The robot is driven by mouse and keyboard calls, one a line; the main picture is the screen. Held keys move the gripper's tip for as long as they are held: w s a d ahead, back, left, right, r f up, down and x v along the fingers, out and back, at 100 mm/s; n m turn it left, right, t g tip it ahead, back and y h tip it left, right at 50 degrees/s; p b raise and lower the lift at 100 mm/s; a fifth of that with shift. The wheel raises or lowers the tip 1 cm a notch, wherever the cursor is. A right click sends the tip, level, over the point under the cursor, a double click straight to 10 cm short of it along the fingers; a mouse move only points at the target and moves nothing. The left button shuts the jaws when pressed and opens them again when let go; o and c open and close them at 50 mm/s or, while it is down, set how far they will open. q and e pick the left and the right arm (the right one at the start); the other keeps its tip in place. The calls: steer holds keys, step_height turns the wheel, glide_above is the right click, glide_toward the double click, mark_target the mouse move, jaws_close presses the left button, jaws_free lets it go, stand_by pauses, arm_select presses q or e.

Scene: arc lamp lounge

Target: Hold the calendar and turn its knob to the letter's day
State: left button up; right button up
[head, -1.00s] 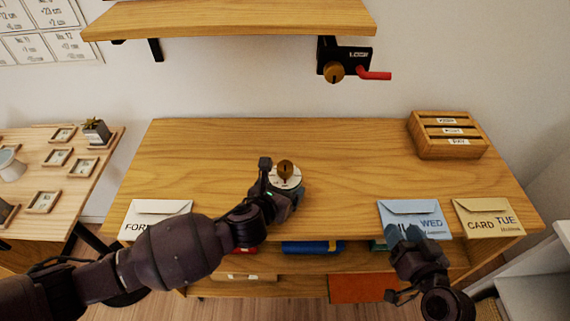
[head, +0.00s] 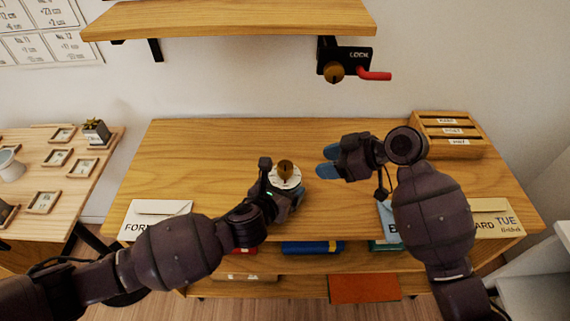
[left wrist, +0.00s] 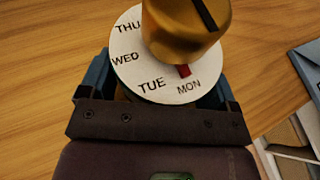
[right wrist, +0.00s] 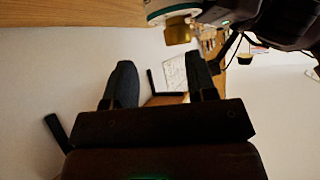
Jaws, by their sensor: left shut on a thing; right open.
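The calendar (head: 297,184) is a round white dial with a gold knob (head: 285,169) on top, standing on the desk. My left gripper (head: 282,195) is shut around its body from the front left. In the left wrist view the dial (left wrist: 130,72) reads THU, WED, TUE and MON; a red mark under the knob (left wrist: 178,45) lies by MON, and the knob bears a black line. My right gripper (head: 328,162) is open and empty, fingers pointing left, right of the knob and apart from it. The right wrist view shows the knob (right wrist: 178,34) beyond the fingers.
A white envelope (head: 150,215) lies at the front left. A blue envelope (head: 386,212) is mostly hidden by my right arm. A slotted wooden box (head: 425,148) stands at the back right; a shelf (head: 230,18) hangs above.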

mark_target(286, 165)
step_height(286, 165, up, 6)
steer(key=w+a+f+n+g+h, duration=0.1)
steer(key=n+g, duration=0.3)
steer(key=n, duration=0.1)
steer(key=x, duration=1.1)
steer(key=shift+w+a+f, duration=0.2)
steer(key=shift+w+a, duration=0.05)
steer(key=shift+a, duration=0.15)
steer(key=c, duration=0.6)
steer(key=shift+m+t, duration=0.3)
steer(key=shift+c, duration=0.2)
steer(key=shift+m, duration=0.3)
steer(key=m+t, duration=0.2)
steer(key=shift+m+t+h, duration=0.3)
steer(key=shift+m+h, duration=0.1)
steer(key=shift+m+t+h, duration=0.7)
steer(key=shift+m+t, duration=0.5)
steer(key=shift+m, duration=0.6)
